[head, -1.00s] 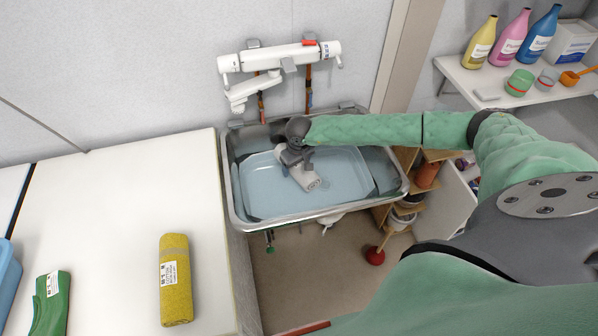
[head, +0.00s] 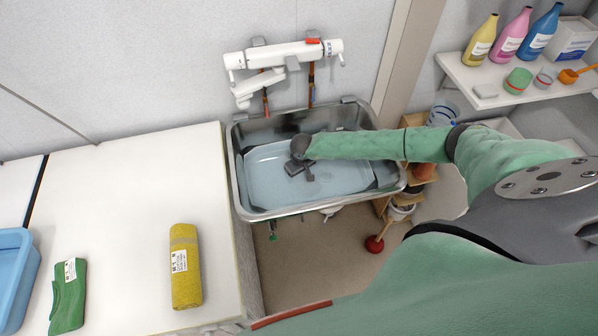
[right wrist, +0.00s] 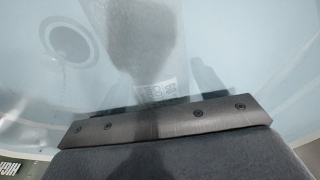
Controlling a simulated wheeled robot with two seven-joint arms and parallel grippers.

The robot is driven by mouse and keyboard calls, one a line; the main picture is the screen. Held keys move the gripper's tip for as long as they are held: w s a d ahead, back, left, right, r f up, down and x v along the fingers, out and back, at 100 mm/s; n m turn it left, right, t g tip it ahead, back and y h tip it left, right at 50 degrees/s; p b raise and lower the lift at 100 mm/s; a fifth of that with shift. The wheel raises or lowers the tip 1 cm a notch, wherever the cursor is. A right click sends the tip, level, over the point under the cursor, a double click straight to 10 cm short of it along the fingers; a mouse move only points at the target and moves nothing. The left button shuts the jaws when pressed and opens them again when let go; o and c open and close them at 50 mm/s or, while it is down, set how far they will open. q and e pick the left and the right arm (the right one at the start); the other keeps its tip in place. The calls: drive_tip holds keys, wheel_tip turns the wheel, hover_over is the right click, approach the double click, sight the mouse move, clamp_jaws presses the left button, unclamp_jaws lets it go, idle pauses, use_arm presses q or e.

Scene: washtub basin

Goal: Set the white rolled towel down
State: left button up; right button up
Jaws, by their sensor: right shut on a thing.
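The right gripper (head: 302,172) is low in the pale blue tub (head: 262,200) inside the metal sink. In the right wrist view its dark jaw (right wrist: 170,122) crosses the lower part of the picture. The white rolled towel does not show in the head view. In the right wrist view a pale form with a printed label (right wrist: 158,91) lies just beyond the jaw, seen blurred through water; it appears to be the towel, held in the shut gripper. Its ends are unclear. The left gripper is not in view.
The metal sink (head: 238,190) surrounds the tub, with a white tap (head: 285,56) above its back edge. A yellow rolled towel (head: 185,266) and a green one (head: 68,296) lie on the white counter (head: 125,200). Bottles stand on a shelf at the upper right.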

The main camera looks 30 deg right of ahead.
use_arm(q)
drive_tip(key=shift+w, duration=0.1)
use_arm(e)
drive_tip(key=shift+f, duration=0.1)
drive_tip(key=o, duration=1.1)
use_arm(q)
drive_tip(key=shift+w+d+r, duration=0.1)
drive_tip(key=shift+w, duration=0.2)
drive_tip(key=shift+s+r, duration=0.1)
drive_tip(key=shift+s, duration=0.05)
